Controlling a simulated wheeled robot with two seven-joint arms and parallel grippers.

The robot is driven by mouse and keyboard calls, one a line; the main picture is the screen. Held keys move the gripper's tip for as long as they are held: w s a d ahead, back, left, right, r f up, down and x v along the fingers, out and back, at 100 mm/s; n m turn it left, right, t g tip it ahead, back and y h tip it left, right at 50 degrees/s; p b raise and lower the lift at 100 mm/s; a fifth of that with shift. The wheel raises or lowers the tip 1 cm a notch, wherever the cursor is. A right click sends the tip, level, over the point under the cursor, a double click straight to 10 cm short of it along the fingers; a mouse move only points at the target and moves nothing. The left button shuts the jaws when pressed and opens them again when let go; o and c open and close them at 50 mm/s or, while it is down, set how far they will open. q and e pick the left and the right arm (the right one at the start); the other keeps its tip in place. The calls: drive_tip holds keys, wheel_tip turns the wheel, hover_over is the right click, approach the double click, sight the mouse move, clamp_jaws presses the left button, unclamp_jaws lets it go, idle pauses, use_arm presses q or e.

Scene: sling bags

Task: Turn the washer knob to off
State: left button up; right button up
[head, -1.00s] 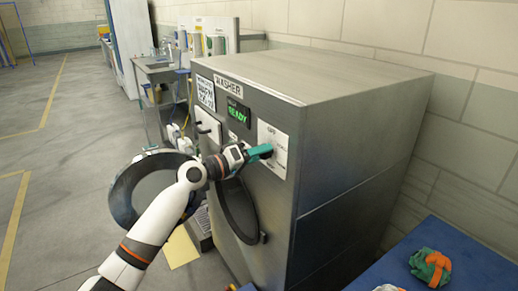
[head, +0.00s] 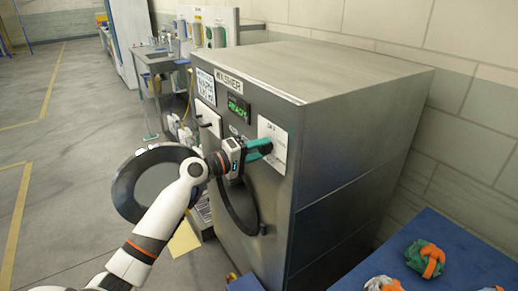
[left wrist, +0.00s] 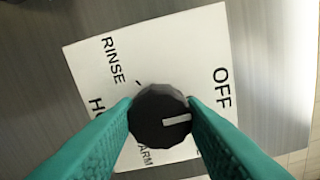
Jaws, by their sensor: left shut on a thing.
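The grey washer (head: 340,130) stands against the wall with a white dial plate (head: 277,132) on its front. In the left wrist view the round black knob (left wrist: 160,122) sits on the plate (left wrist: 160,50), which reads OFF, RINSE and other partly covered words. The knob's white mark points right, toward the side with OFF and a little below that word. My left gripper (head: 262,148) reaches the plate; its teal fingers, also in the left wrist view (left wrist: 160,106), are shut on opposite sides of the knob. My right gripper is not in view.
The round washer door (head: 150,190) hangs open beside my left arm. A blue table (head: 440,262) with green and orange bundles (head: 425,259) is at the lower right. A sink bench (head: 160,62) stands behind the washer. The floor at left is clear.

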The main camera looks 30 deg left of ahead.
use_arm(q)
drive_tip(key=o, duration=1)
drive_tip(key=shift+s, duration=0.1)
drive_tip(key=shift+s+a+f+b, duration=0.15)
drive_tip(key=shift+s+a+b, duration=0.05)
drive_tip(key=shift+s+b, duration=0.1)
drive_tip(key=b+v, duration=0.4)
drive_tip(key=v, duration=0.7)
drive_tip(key=shift+s, duration=0.1)
